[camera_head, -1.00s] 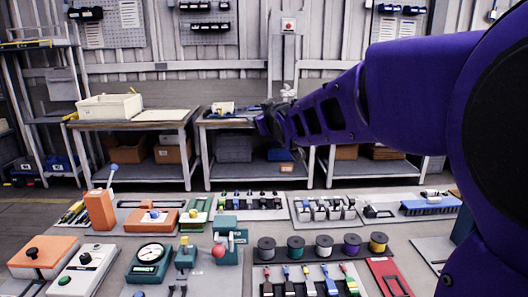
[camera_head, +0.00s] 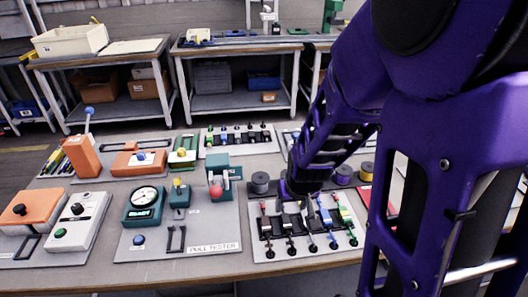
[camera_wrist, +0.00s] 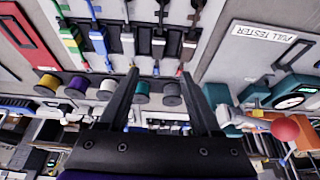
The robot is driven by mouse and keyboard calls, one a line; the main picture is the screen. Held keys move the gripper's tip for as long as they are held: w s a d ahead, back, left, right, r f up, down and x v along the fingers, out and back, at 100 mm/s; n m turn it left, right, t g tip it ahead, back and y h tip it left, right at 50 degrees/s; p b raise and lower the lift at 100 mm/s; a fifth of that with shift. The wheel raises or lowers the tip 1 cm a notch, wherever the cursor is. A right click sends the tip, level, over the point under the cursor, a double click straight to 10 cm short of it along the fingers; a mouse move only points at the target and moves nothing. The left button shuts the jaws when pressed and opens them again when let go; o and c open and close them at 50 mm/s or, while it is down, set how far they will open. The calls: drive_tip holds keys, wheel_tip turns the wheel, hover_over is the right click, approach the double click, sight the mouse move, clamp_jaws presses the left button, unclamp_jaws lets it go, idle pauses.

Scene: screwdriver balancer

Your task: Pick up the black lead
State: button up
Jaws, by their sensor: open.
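My gripper (camera_wrist: 159,72) is open, its two fingers apart and empty, above a row of leads on a light board. In the wrist view, the black lead (camera_wrist: 159,42) lies just beyond the gap between the fingertips. Other leads lie beside it, including a blue one (camera_wrist: 98,38) and a green one (camera_wrist: 70,36). In the head view, my forearm and gripper come down over the back of this board (camera_head: 262,240) and partly hide the middle leads.
Wire spools (camera_head: 260,182) stand close behind the leads, near my gripper. The pull tester (camera_head: 216,195) with its red knob is to the left. A control box (camera_head: 78,222) is farther left. Workbenches (camera_head: 235,100) stand behind. The table's front edge is bare.

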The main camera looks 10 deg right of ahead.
drive_tip(key=b, duration=0.4)
approach(286, 219)
drive_tip(key=x, duration=0.2)
drive_tip(key=shift+a+f, duration=0.2)
drive_tip(key=shift+f, duration=0.2)
drive_tip(key=b+x, duration=0.5)
drive_tip(key=x, duration=0.1)
drive_tip(key=shift+w+d, duration=0.15)
drive_tip(key=shift+d, duration=0.05)
drive_tip(key=shift+r, duration=0.1)
clamp_jaws()
